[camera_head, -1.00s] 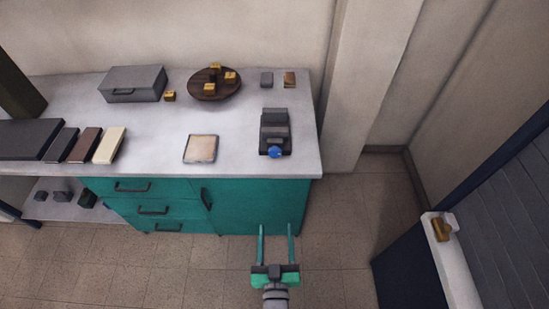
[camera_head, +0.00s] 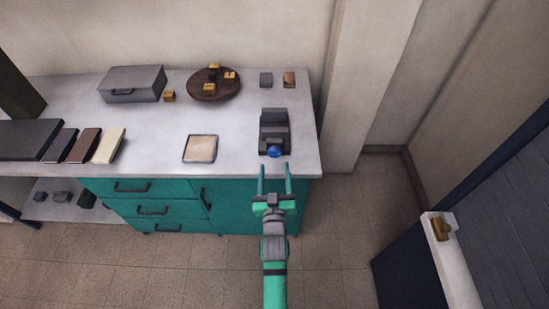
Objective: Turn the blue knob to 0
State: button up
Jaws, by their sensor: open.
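The blue knob (camera_head: 274,151) is on the front of a small dark grey device (camera_head: 274,122) near the right front edge of the counter. Its dial marks are too small to read. My gripper (camera_head: 274,168) is open, with two thin green fingers pointing toward the counter. In the picture the fingertips are just below the knob, one to each side of it, with a visible gap. Nothing is between the fingers.
The white counter (camera_head: 235,115) has teal drawers below. A framed tile (camera_head: 200,148) lies left of the device. A pillar rises at right.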

aim_at(274, 155)
jog(key=shift+w, duration=2.9)
jog(key=c, duration=1.1)
